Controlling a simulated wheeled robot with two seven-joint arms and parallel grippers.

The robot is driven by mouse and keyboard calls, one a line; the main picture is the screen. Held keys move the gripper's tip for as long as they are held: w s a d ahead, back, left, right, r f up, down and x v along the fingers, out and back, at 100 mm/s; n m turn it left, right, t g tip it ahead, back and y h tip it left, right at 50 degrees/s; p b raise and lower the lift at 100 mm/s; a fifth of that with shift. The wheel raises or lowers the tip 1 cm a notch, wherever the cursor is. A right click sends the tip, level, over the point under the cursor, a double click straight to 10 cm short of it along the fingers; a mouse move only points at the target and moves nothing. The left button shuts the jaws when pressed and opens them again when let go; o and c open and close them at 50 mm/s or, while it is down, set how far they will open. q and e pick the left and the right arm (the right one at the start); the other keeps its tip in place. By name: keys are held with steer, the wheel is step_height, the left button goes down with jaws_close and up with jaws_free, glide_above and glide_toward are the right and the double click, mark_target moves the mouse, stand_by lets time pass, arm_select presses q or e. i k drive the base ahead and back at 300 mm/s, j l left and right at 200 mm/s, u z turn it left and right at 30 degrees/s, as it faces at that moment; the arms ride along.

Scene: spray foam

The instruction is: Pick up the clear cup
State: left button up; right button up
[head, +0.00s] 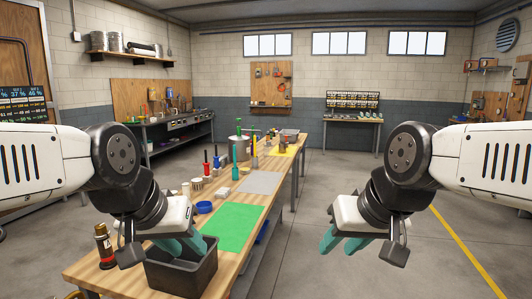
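I cannot make out a clear cup for certain in the head view; a few small pale containers (197,184) stand on the long wooden workbench (135,249), too small to tell apart. My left gripper (182,247) has teal fingers, spread apart with nothing seen between them. It hangs over a dark grey bin at the near end of the bench. My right gripper (342,246) is open and empty, over the floor to the right of the bench.
The dark bin (196,277) and a spray can (104,246) stand at the near end. A green mat (231,226), a blue bowl (204,207), a grey mat (260,182), a metal pot (239,146) and several tools occupy the bench. The floor at right is clear.

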mark_target(266, 150)
steer(key=i+l+z, duration=0.15)
steer(key=i+l, duration=0.35)
steer(key=i+l+z, duration=0.15)
steer(key=i+l, duration=0.3)
steer(key=i+l+z, duration=0.15)
steer(key=i+l, duration=0.25)
steer(key=i, duration=0.25)
steer(key=i+l, duration=0.1)
steer(key=i, duration=1.7)
steer(key=i+l, duration=0.1)
steer(key=i, duration=1.7)
steer(key=i+u, duration=1.1)
steer(key=u, duration=0.2)
steer(key=i+u, duration=0.2)
steer(key=u, duration=0.25)
steer(key=i+u, duration=0.2)
steer(key=u, duration=0.2)
steer(key=i+l+u, duration=0.1)
steer(key=u, duration=0.35)
steer(key=i+l, duration=0.05)
steer(key=i, duration=0.05)
